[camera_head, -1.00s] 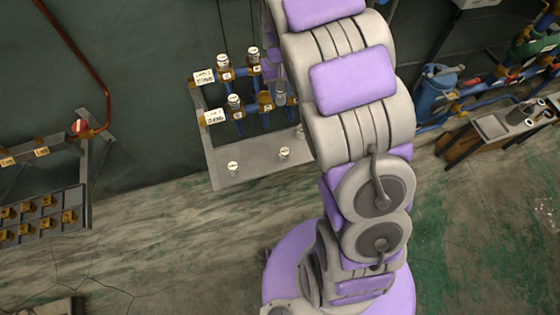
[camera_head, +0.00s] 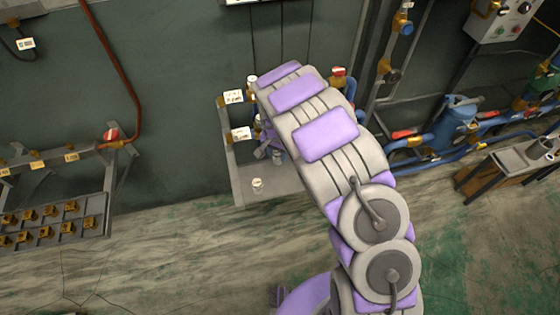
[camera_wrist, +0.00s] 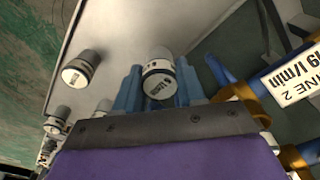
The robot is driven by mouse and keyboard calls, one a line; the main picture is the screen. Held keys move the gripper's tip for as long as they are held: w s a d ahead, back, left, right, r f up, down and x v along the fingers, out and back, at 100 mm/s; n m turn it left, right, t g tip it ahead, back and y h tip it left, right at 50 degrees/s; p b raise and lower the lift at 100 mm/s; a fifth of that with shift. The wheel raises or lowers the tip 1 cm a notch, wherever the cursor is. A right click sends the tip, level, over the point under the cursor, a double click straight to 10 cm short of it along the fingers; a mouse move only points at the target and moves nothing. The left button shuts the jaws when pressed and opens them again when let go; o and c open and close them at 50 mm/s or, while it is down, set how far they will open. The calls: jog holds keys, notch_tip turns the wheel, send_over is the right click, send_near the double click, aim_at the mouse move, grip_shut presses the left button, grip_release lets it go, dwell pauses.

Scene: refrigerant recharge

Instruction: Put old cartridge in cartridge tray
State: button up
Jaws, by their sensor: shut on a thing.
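My gripper (camera_wrist: 158,88) has its blue fingers closed around a cartridge (camera_wrist: 158,68), a grey cylinder with a white printed cap and a dark band. In the head view, my gripper (camera_head: 268,145) is at the pipe rack, partly hidden by my arm. A grey shelf, which appears to be the cartridge tray (camera_head: 240,193), lies below the pipes; its pale surface (camera_wrist: 120,25) fills much of the wrist view. Another white-capped cartridge (camera_wrist: 82,68) stands on it, apart from my fingers. I cannot tell whether the held cartridge touches the tray.
More capped pieces (camera_wrist: 58,118) show at the wrist view's left edge. A blue pipe with a LINE 2 label (camera_wrist: 300,82) is close on the right. In the head view, white labels (camera_head: 233,97) mark the pipes, and a rack of brass fittings (camera_head: 50,230) stands left.

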aim_at(277, 159)
notch_tip(277, 159, down, 3)
jog(key=shift+s+a+f+b, duration=0.1)
jog(key=shift+f+b, duration=0.05)
jog(key=shift+b, duration=0.15)
jog(key=shift+f, duration=0.35)
jog(key=o, duration=1.1)
